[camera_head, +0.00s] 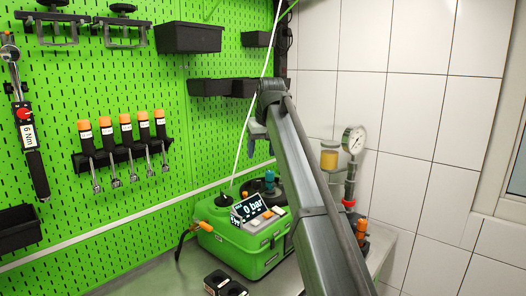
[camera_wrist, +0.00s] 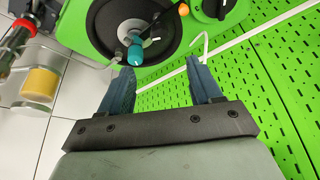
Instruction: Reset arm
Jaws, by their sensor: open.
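My gripper (camera_wrist: 160,68) is open and empty in the wrist view, its two blue fingers apart and touching nothing. In the head view only a small part of my gripper (camera_head: 253,143) shows, beside the far end of my arm and partly hidden by it. It is raised above the green pump case (camera_head: 240,243), whose display reads 0 bar. In the wrist view the pump's round black top (camera_wrist: 132,12) with a teal knob (camera_wrist: 135,54) lies beyond the fingertips. My arm hides the right part of the pump case in the head view.
A pressure gauge (camera_head: 354,139) and a yellow-filled cup (camera_head: 329,158) stand right of my arm. Black sockets (camera_head: 218,283) sit on the bench front. White tiles (camera_head: 410,110) are at right.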

